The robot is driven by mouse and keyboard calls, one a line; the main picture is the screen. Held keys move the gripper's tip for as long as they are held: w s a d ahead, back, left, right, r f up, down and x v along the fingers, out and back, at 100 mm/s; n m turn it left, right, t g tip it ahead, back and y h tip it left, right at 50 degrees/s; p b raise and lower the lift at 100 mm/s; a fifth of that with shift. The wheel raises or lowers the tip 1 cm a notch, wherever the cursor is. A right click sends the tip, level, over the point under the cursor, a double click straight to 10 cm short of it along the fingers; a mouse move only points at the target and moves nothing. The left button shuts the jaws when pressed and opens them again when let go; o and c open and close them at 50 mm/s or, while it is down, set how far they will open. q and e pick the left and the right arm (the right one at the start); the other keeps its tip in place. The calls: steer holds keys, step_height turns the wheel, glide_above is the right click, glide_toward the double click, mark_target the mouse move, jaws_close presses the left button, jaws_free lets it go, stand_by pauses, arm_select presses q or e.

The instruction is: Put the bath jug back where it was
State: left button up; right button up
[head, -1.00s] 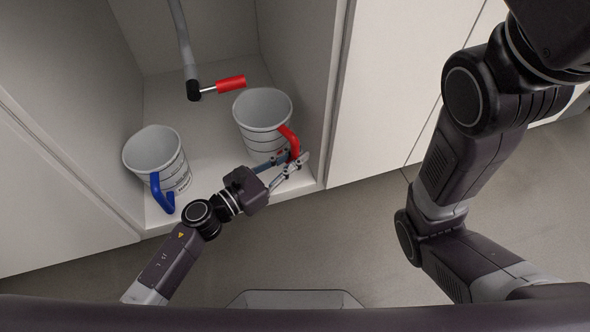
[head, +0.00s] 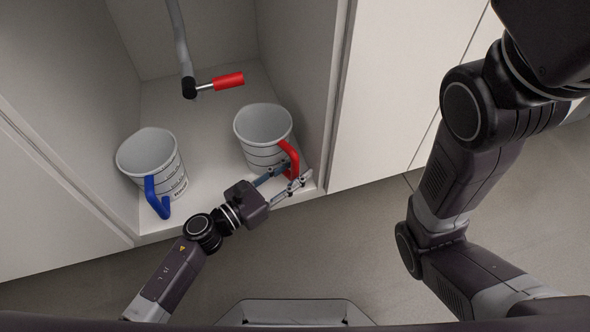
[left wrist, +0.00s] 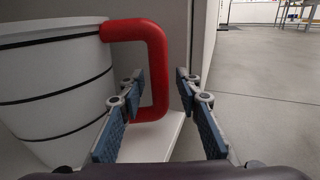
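Two white jugs with dark bands stand upright in the open cabinet. The red-handled jug (head: 262,154) is at the right near the front edge; it also shows in the left wrist view (left wrist: 50,85). The blue-handled jug (head: 170,178) is at the left. Which one is the bath jug, I cannot tell. My left gripper (head: 287,177) is open at the red handle. In the left wrist view, the handle's upright part shows between the spread fingertips (left wrist: 160,80), with gaps on both sides. My right arm shows at the right, but its gripper is out of view.
A grey pipe with a red-handled valve (head: 228,80) hangs behind the jugs. The cabinet's right side wall (head: 312,75) is close to the red-handled jug. The cabinet floor (head: 205,150) between the jugs is clear. Grey floor lies in front.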

arm_select(q)
steer(key=shift+r, duration=0.15)
steer(key=shift+s+a+p, duration=0.25)
steer(key=shift+a+p, duration=0.05)
steer(key=shift+p, duration=0.05)
steer(key=p+v, duration=0.3)
steer(key=v, duration=0.8)
steer(key=shift+s+a, duration=0.1)
